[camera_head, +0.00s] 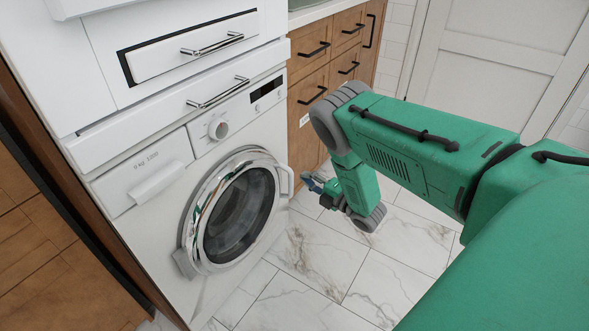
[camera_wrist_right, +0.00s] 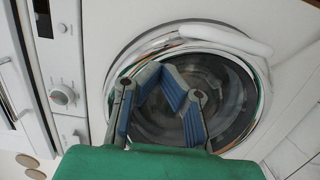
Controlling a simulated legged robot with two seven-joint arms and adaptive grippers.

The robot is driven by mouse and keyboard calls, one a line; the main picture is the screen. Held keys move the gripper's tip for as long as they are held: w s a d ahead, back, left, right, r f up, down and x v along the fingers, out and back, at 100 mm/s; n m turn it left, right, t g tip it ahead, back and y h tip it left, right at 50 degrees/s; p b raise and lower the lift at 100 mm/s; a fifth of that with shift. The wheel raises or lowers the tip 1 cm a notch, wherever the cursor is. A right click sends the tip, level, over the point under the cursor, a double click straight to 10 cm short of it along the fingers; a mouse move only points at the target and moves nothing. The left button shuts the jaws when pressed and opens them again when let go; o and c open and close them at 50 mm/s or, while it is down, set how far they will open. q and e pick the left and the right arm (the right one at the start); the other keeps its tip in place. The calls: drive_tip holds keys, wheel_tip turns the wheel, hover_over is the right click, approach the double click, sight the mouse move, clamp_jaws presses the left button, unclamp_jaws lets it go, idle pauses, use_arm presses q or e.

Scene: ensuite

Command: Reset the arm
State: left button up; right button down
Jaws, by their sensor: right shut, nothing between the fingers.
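My right arm (camera_head: 420,150) is green and reaches in from the right in the head view, bent downward at its grey joint. My right gripper (camera_head: 314,184) hangs to the right of the washing machine door, clear of the floor. In the right wrist view the blue-padded fingers of this gripper (camera_wrist_right: 161,72) are shut with nothing between them. They show in front of the round door (camera_wrist_right: 205,95); the exact gap cannot be told. My left gripper is not in view.
The white washing machine (camera_head: 150,185) stands at left, its round glass door (camera_head: 240,212) looking shut. White drawers (camera_head: 190,55) are above it. Wooden cabinets (camera_head: 308,75) with black handles are behind. Marble floor tiles (camera_head: 310,250) are clear. A white panelled door (camera_head: 490,60) is at the back.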

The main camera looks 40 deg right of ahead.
drive_tip(key=s, duration=0.1)
drive_tip(key=s+d, duration=0.1)
drive_tip(key=shift+s, duration=0.35)
drive_tip(key=shift+f, duration=0.1)
